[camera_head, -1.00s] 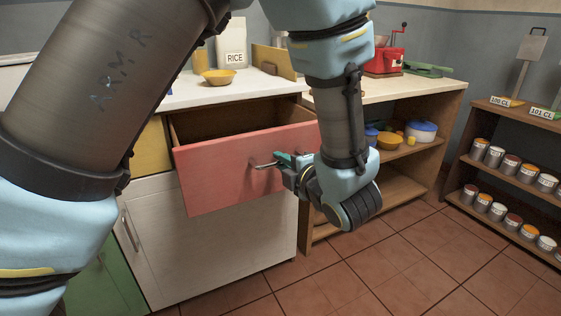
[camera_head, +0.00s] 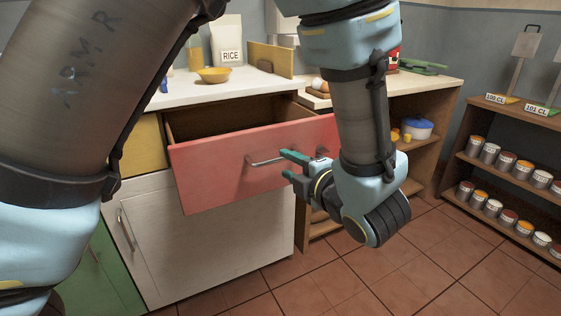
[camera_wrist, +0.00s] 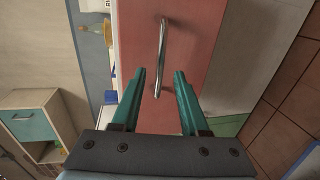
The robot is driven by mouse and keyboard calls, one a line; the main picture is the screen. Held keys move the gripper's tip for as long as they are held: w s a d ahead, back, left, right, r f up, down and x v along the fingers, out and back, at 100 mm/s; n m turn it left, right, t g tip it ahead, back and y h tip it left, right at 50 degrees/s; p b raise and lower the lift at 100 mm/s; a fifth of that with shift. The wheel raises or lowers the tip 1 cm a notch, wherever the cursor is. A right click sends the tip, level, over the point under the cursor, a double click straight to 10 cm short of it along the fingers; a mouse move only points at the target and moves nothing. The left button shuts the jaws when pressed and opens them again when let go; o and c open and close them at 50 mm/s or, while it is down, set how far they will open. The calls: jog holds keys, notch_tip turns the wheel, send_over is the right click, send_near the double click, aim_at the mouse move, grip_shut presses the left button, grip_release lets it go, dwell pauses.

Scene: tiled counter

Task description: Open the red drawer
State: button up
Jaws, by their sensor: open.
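The red drawer (camera_head: 221,169) is pulled out from the counter unit, and its dark inside shows behind the front panel. Its metal bar handle (camera_head: 266,161) sits on the red front. In the wrist view, the handle (camera_wrist: 161,50) stands upright in the picture against the red front, just beyond the fingers. My gripper (camera_head: 287,163) is open, with its teal fingers close to the handle's right part. In the wrist view, my gripper (camera_wrist: 160,76) has a wide gap between its fingertips, and the handle's lower end lies about in line with that gap.
A white cabinet door (camera_head: 200,240) is below the drawer, with a yellow drawer front (camera_head: 142,147) and a green door (camera_head: 111,274) to the left. A yellow bowl (camera_head: 214,75) stands on the counter. The tiled floor (camera_head: 340,281) in front is clear.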

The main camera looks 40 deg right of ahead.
jog(key=v, duration=0.5)
jog(key=shift+s, duration=0.2)
dwell(0.3)
